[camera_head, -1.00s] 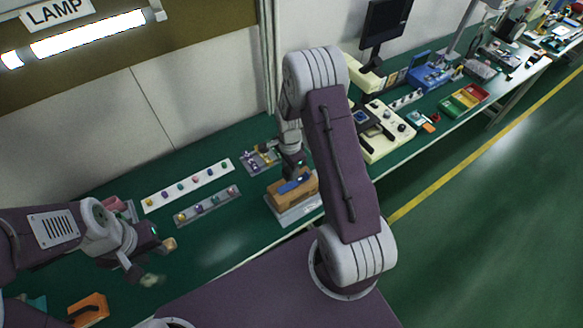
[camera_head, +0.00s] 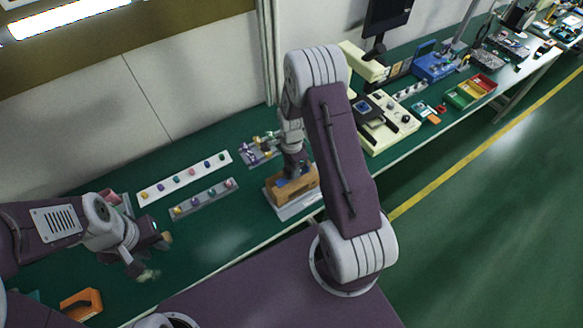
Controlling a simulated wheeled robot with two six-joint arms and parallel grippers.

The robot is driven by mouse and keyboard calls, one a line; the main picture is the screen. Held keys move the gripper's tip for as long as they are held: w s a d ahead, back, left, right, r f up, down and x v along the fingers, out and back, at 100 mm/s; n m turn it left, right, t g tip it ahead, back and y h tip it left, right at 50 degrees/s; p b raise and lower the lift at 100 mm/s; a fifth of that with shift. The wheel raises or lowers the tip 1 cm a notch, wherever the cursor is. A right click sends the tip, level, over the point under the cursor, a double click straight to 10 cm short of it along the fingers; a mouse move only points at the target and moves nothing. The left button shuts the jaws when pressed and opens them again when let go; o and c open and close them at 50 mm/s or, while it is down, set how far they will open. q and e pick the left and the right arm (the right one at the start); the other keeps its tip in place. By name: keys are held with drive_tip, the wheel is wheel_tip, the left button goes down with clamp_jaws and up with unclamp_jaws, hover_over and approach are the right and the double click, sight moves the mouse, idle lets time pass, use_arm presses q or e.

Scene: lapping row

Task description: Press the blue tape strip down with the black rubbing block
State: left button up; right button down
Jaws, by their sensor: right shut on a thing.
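The blue tape strip (camera_head: 281,183) shows as a small blue patch on top of an orange-brown wooden block (camera_head: 291,194). That block sits on a light grey plate (camera_head: 299,209) on the green bench. My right gripper (camera_head: 294,172) points down over the strip and is shut on the black rubbing block. The rubbing block is dark and mostly hidden by the gripper, so I cannot tell whether it touches the tape. My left gripper (camera_head: 154,258) is open and empty over the bench at the left, well away from the wooden block.
A white strip (camera_head: 165,189) and a grey strip (camera_head: 206,199) with coloured stones lie left of the wooden block. A tray with purple and yellow pieces (camera_head: 250,155) is behind it. A cream machine (camera_head: 393,134) stands to the right. An orange-handled tool (camera_head: 88,300) lies front left.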

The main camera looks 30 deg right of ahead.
drive_tip(key=shift+a, duration=0.1)
drive_tip(key=shift+f, duration=0.2)
drive_tip(key=shift+s+f+b, duration=0.1)
drive_tip(key=shift+f+b, duration=0.25)
idle(1.3)
drive_tip(key=shift+r, duration=0.1)
wheel_tip(320, 180, up, 7)
drive_tip(key=p, duration=0.6)
